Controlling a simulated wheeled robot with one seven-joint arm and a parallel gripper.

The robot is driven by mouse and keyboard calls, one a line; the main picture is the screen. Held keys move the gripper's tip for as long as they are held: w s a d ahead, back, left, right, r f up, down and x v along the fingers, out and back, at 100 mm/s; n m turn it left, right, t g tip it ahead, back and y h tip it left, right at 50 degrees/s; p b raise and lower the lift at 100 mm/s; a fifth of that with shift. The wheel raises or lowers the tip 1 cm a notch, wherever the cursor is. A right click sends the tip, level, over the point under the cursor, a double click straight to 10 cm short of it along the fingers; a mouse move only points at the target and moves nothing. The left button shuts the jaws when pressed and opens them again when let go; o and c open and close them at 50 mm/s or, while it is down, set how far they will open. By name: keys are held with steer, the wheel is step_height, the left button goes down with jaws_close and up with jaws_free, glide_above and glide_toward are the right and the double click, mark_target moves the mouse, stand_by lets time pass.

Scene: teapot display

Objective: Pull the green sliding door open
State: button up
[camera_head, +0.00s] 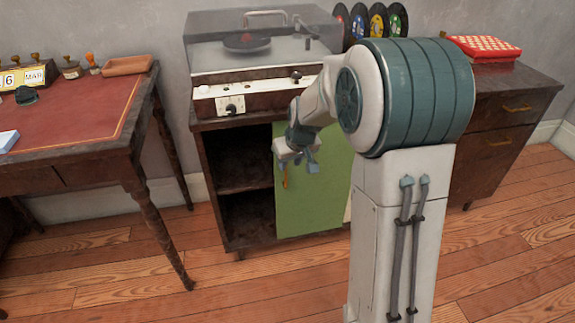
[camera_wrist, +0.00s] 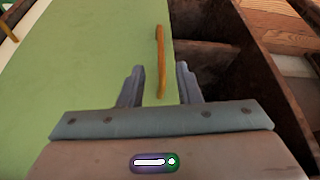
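The green sliding door (camera_head: 318,200) covers the middle of the dark wooden cabinet's front. In the wrist view the door (camera_wrist: 85,80) fills the left side. Its thin upright orange handle (camera_head: 284,179) is near the door's left edge in the head view. In the wrist view the handle (camera_wrist: 161,55) lies between my two fingers in the picture and extends beyond them. My gripper (camera_head: 298,164) is in front of the door by the handle. Its fingers (camera_wrist: 160,70) are apart, with visible gaps on both sides of the handle. I cannot tell how deep the handle sits between them.
Open dark shelves (camera_head: 238,165) lie left of the door. A cream panel (camera_head: 348,207) shows at its right, mostly behind my arm. A record player (camera_head: 262,50) stands on the cabinet. A red-topped desk (camera_head: 70,115) is at left, with clear wooden floor in front.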

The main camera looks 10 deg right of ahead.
steer(key=p+v, duration=0.1)
steer(key=v, duration=0.5)
steer(key=s+r+m+p, duration=0.1)
steer(key=s+r+p, duration=0.7)
steer(key=r+p, duration=0.2)
steer(key=s+r+m+g+p, duration=0.1)
steer(key=s+r+p, duration=0.8)
steer(key=r+p, duration=0.2)
steer(key=s+r+h+p, duration=0.1)
steer(key=s+r+p, duration=0.7)
steer(key=r, duration=0.5)
steer(key=shift+s+r+m+g+p, duration=0.3)
steer(key=shift+s+m+p, duration=0.1)
steer(key=shift+p, duration=0.8)
